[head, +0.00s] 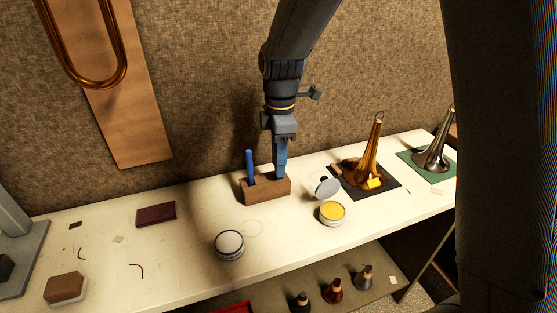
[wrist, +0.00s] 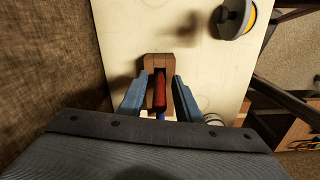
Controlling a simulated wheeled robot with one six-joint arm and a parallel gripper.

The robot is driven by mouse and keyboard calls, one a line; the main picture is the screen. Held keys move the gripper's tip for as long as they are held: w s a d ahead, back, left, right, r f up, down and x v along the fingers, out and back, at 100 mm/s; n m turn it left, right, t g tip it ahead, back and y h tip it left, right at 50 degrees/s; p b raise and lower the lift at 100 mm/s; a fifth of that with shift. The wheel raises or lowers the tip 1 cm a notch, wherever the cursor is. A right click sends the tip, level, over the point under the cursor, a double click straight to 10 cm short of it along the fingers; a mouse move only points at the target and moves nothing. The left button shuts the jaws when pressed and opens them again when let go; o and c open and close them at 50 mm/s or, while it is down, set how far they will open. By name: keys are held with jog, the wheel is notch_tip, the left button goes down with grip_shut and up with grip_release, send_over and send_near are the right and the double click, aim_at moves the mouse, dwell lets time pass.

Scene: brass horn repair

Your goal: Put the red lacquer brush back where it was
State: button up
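The red lacquer brush (wrist: 160,88) stands in the slot of a brown wooden block holder (wrist: 158,61) in the wrist view. In the head view the holder (head: 266,192) is on the white bench, and my gripper hides the red brush. A blue-handled brush (head: 250,166) stands in the holder's left part; a bit of blue (wrist: 160,115) also shows behind the red handle in the wrist view. My gripper (head: 281,172) points down over the holder's right part. Its two blue fingers (wrist: 162,80) are either side of the red handle, with gaps between, so it is open.
A yellow tin (head: 332,213) with a grey lid (head: 327,188) beside it stands right of the holder. A white-topped tin (head: 229,244) is in front.

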notch_tip(320, 180, up, 12)
jog(key=b, duration=0.3)
jog(key=shift+d+r, duration=0.15)
dwell(0.4)
